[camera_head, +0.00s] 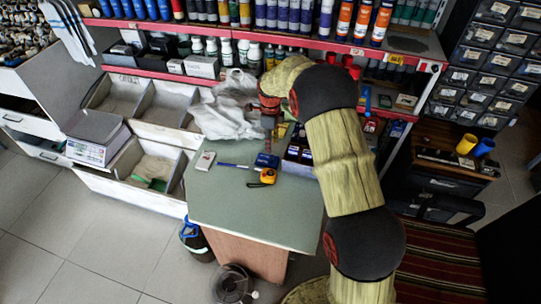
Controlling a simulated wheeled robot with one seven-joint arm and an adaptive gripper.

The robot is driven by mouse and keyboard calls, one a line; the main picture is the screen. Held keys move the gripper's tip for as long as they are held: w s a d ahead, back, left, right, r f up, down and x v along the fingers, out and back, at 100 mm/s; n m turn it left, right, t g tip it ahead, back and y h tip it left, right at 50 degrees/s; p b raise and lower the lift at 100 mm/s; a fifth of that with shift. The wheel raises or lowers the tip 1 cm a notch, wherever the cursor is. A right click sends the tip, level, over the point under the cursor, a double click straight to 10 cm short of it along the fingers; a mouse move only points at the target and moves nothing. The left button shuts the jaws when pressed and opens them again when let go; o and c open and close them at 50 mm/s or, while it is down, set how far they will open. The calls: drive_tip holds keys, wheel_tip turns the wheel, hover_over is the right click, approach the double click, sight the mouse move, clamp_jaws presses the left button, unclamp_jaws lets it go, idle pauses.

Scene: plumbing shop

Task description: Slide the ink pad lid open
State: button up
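A small dark blue box (266,160), which looks like the ink pad, lies on the green counter top (255,213). At this size I cannot make out its lid or whether it is open. My gripper (269,138) points down just behind the blue box, in front of a crumpled white plastic bag. It appears apart from the box, though its height above the counter is hard to judge. Its fingers are small and dark, so I cannot see whether they are open or shut.
A small white packet (205,160) lies farther left. The white bag (228,112) is behind. The counter's front is clear.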

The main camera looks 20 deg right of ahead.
sight(267, 158)
drive_tip(key=shift+f, duration=0.2)
wheel_tip(267, 158, down, 7)
drive_tip(key=shift+f+b, duration=0.2)
drive_tip(key=shift+b, duration=1)
drive_tip(key=shift+c, duration=1.1)
clamp_jaws()
drive_tip(key=shift+a, duration=0.1)
